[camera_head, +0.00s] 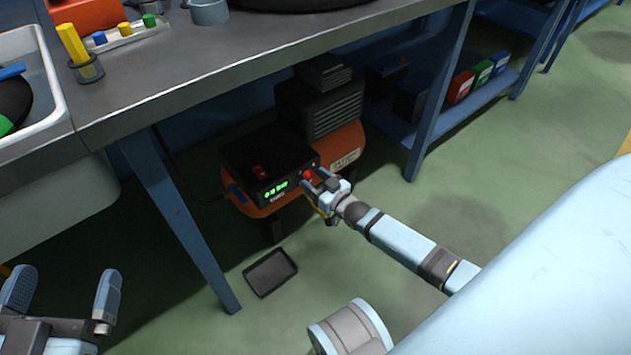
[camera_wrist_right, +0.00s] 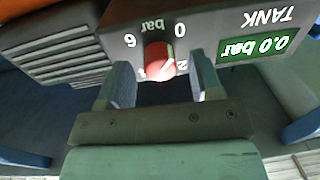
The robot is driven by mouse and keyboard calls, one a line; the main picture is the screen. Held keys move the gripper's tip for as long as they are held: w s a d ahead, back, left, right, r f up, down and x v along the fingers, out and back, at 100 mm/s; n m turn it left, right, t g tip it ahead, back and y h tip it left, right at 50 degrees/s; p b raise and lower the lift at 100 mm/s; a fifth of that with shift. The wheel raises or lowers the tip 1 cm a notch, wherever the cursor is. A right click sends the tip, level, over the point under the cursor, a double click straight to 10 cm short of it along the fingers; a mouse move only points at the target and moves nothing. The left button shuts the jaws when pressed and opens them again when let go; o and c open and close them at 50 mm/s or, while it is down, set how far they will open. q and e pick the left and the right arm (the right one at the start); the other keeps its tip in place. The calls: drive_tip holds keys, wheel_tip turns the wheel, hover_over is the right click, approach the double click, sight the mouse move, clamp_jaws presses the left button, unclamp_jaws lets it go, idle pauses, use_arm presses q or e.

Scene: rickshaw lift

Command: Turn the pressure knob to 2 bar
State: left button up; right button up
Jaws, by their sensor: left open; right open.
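The compressor (camera_head: 335,148) is orange and black and stands on the floor under the bench. Its black front panel has a green display (camera_head: 272,190), which reads upside down as 0.0 bar in the right wrist view (camera_wrist_right: 265,46). The red pressure knob (camera_head: 308,174) is at the right of the panel. In the right wrist view the knob (camera_wrist_right: 157,62) is ringed by a scale with 0, 2 and 6; its exact setting is unclear. My right gripper (camera_wrist_right: 160,66) is open, its fingers on either side of the knob; contact cannot be told. My left gripper (camera_head: 62,285) is open and empty at lower left.
The bench leg (camera_head: 180,215) stands left of the compressor. A small black tray (camera_head: 270,273) lies on the green floor before it. A blue shelf (camera_head: 465,110) with boxes stands to the right. The bench top (camera_head: 200,65) overhangs the compressor.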

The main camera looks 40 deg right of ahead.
drive_tip(key=c, duration=0.9)
drive_tip(key=shift+c, duration=0.2)
